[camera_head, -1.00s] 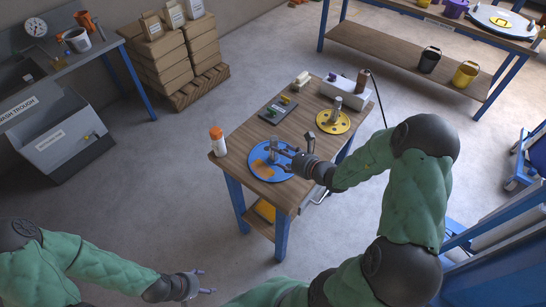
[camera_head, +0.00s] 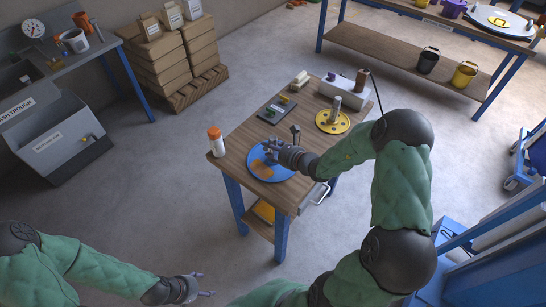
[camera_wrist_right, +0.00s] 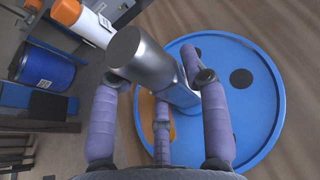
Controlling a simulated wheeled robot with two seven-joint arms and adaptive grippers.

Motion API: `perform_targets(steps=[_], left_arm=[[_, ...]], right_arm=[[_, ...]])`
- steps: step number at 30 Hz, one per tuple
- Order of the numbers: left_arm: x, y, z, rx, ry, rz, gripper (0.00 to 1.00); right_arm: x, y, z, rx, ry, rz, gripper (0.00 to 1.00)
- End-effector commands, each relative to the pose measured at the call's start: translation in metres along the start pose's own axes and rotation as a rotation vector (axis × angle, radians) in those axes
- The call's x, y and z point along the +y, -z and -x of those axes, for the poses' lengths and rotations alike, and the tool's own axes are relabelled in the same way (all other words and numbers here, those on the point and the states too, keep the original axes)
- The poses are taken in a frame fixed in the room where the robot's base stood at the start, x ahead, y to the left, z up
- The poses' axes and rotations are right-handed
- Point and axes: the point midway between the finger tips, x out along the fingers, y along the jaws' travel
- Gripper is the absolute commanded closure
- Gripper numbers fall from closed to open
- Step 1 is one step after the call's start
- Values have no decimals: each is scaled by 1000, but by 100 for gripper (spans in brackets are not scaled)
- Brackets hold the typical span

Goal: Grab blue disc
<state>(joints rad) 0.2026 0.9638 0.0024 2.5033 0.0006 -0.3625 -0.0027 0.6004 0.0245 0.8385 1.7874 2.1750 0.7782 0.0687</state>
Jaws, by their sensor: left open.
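The blue disc (camera_head: 287,172) lies flat on the wooden worktable, with an orange-tan patch on its left part. In the right wrist view the blue disc (camera_wrist_right: 262,110) has dark round spots, and a metal post (camera_wrist_right: 150,62) stands up from it. My right gripper (camera_head: 270,150) is over the disc at the post. In the right wrist view its purple fingers (camera_wrist_right: 162,88) are spread on either side of the post, which partly hides where they end. I see no clear grip. My left gripper (camera_head: 202,285) is open and empty, low at the front, away from the table.
On the worktable (camera_head: 240,143) stand an orange-capped white bottle (camera_head: 216,143), close left of the disc, a yellow disc with a post (camera_head: 326,122), a dark tray (camera_head: 274,112) and a white box (camera_head: 345,92). Open floor lies left of the table.

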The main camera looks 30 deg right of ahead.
Motion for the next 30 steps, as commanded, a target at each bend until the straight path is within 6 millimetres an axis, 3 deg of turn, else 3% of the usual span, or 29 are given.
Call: perform_targets(steps=[1, 3, 4, 16, 22, 30], left_arm=[[0, 0, 0, 0, 0, 0, 30], [0, 0, 0, 0, 0, 0, 30], [0, 0, 0, 0, 0, 0, 30], [0, 0, 1, 0, 0, 0, 30], [3, 0, 9, 0, 0, 0, 30], [8, -1, 24, 0, 0, 0, 30]], right_arm=[[0, 0, 0, 0, 0, 0, 79], [0, 0, 0, 0, 0, 0, 99], [0, 0, 0, 0, 0, -1, 100], [0, -4, 1, -3, 0, 0, 100], [-1, -26, 10, -6, 1, 4, 100], [9, -58, 58, -6, 5, 4, 100]])
